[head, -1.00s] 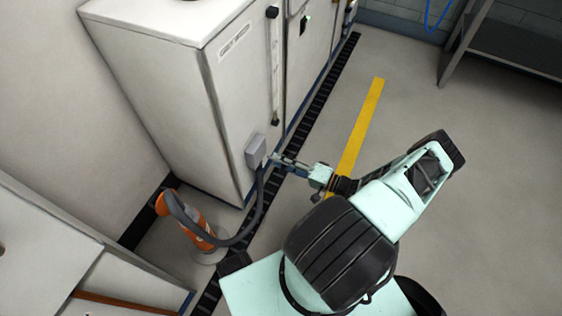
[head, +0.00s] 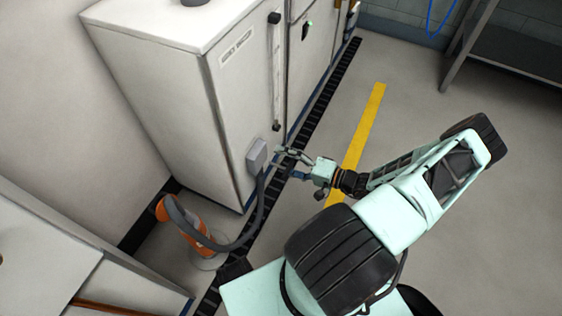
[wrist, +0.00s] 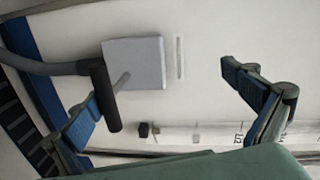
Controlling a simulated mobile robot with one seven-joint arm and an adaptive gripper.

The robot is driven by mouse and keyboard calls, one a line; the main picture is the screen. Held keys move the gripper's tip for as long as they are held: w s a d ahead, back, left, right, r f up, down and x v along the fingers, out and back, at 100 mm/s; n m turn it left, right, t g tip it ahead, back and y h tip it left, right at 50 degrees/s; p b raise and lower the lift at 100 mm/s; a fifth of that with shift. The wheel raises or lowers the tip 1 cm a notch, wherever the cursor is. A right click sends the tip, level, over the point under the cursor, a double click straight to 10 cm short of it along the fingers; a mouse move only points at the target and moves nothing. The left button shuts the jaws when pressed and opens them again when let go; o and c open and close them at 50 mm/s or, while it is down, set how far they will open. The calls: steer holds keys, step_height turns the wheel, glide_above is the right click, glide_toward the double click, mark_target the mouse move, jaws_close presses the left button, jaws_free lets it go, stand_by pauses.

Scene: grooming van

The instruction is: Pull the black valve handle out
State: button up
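A black cylindrical handle (wrist: 105,96) shows in the wrist view in front of a pale grey box (wrist: 135,62) on the white cabinet. A short grey stem shows between the handle and the box. The grey box is also in the head view (head: 257,155), low on the cabinet side, but I cannot make out the handle there. My gripper (wrist: 165,92) is open with its fingers wide apart. The handle overlaps the left finger's tip; I cannot tell if they touch. The right finger is well clear of it. In the head view my gripper (head: 284,161) is just right of the box.
A grey hose (head: 262,205) runs from the box to an orange canister (head: 197,226) on the floor. The white cabinet (head: 165,95) stands beside a black floor grating (head: 325,100). The floor right of the yellow stripe (head: 360,135) is clear up to a table (head: 515,45).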

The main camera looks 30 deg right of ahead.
steer(key=shift+t+y, duration=0.4)
steer(key=shift+t, duration=0.2)
steer(key=r, duration=0.3)
steer(key=w+r, duration=0.1)
steer(key=r, duration=0.1)
steer(key=shift+d, duration=0.3)
steer(key=f, duration=0.2)
steer(key=s+f+g, duration=0.1)
steer(key=shift+a+f+h, duration=0.1)
steer(key=shift+f+h, duration=0.3)
steer(key=shift+c, duration=0.7)
steer(key=shift+s+d+f, duration=0.15)
steer(key=shift+s+d, duration=0.3)
steer(key=shift+s, duration=0.25)
steer(key=shift+s+d+f, duration=0.15)
steer(key=shift+s+d, duration=0.25)
steer(key=shift+s, duration=0.25)
steer(key=shift+c, duration=0.6)
steer(key=shift+s+d+r, duration=0.15)
steer(key=shift+s+d, duration=0.05)
steer(key=shift+s, duration=0.15)
steer(key=c, duration=0.5)
steer(key=shift+s+d, duration=0.2)
steer(key=c, duration=0.6)
steer(key=shift+o, duration=0.2)
steer(key=f+b+v, duration=0.1)
steer(key=b+v, duration=0.1)
steer(key=v, duration=0.6)
steer(key=shift+f, duration=0.3)
